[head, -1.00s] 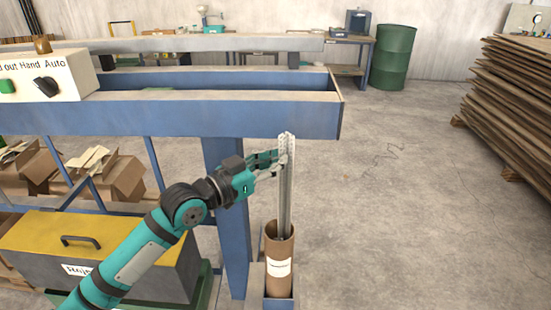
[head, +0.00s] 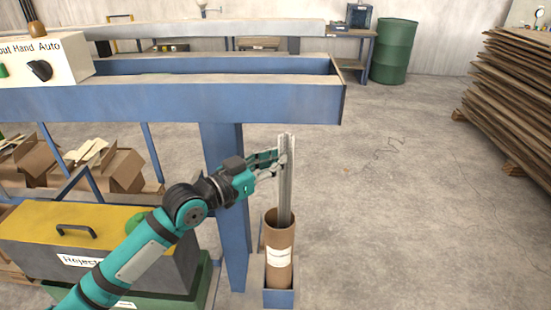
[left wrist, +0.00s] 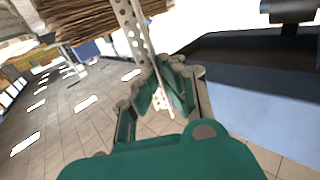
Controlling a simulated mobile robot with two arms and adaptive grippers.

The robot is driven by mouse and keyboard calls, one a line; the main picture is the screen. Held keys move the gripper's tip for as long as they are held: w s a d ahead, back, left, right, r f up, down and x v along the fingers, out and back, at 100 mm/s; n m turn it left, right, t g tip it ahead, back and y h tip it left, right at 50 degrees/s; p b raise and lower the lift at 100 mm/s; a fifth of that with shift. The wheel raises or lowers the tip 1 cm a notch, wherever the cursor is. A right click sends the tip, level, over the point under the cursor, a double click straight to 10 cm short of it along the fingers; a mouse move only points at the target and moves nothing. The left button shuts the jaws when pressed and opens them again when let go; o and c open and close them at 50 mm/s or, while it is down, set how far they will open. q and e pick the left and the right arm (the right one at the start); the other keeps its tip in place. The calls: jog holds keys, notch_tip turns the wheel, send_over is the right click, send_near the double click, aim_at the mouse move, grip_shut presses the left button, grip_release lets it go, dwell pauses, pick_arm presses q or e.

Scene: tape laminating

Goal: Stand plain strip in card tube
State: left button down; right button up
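A tall pale grey strip (head: 285,195) stands nearly upright, its lower end hidden inside the brown card tube (head: 279,268). In the left wrist view the strip (left wrist: 137,38) shows a row of holes, so it does not look plain there. My left gripper (head: 280,160) is at the upper part of the strip, well above the tube's rim. In the left wrist view its fingers (left wrist: 162,85) close in on the strip from both sides and appear shut on it. The tube carries a white label and stands in a small blue holder. My right gripper is not in view.
A blue frame (head: 200,101) with a post (head: 226,190) stands just left of the tube. A yellow-topped reject box (head: 70,232) is below my left arm. A green drum (head: 394,50) and stacked boards (head: 515,100) are farther back. The floor right of the tube is clear.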

pick_arm(q)
jog(key=shift+f, duration=0.3)
jog(key=c, duration=1.4)
grip_release()
jog(key=v, duration=1.2)
